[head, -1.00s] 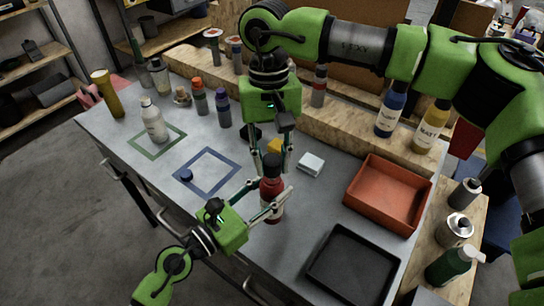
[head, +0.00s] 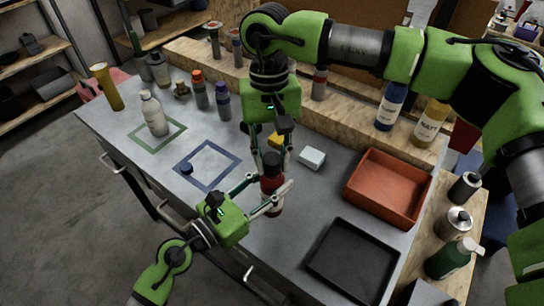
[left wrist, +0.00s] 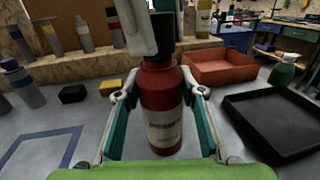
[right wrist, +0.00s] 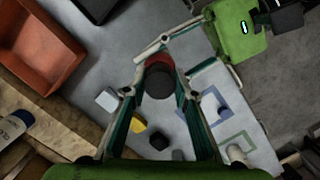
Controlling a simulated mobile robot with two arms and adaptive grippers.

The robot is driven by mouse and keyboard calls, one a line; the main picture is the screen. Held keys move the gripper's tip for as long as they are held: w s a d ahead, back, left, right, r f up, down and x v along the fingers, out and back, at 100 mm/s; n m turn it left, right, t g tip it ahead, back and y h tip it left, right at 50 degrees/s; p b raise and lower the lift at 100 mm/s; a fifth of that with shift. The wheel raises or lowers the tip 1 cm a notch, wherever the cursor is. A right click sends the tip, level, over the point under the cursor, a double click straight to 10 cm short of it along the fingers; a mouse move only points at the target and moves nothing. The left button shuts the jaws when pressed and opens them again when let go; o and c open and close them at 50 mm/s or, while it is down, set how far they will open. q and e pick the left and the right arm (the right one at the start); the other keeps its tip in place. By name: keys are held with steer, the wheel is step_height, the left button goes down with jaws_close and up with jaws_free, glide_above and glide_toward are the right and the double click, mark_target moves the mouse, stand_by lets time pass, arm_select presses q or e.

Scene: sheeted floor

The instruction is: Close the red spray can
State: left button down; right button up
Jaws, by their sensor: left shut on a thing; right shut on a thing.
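The red spray can (head: 272,186) stands upright near the front edge of the grey bench. My left gripper (head: 268,198) is shut around its body from the side. In the left wrist view, the red can (left wrist: 163,108) sits between the two fingers, with a pale label facing me. The can's black cap (right wrist: 162,84) is at its top. My right gripper (right wrist: 160,98) comes down from above and is shut on the cap. The cap's lower edge is partly hidden, so I cannot tell how tightly it sits.
An orange tray (head: 350,205) and a black tray (head: 312,262) lie to the right. A yellow block (head: 277,141) and white block (head: 312,158) are close behind the can. A blue square outline (head: 236,170) lies left, with a small dark disc (head: 187,168) on it.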

steer(key=shift+f, duration=0.55)
steer(key=o, duration=0.8)
steer(key=shift+c, duration=0.2)
step_height(320, 180, up, 12)
steer(key=w, duration=0.1)
steer(key=shift+w+a+f, duration=0.15)
steer(key=shift+w, duration=0.25)
arm_select(q)
steer(key=c, duration=1.3)
jaws_free()
steer(key=shift+o, duration=0.2)
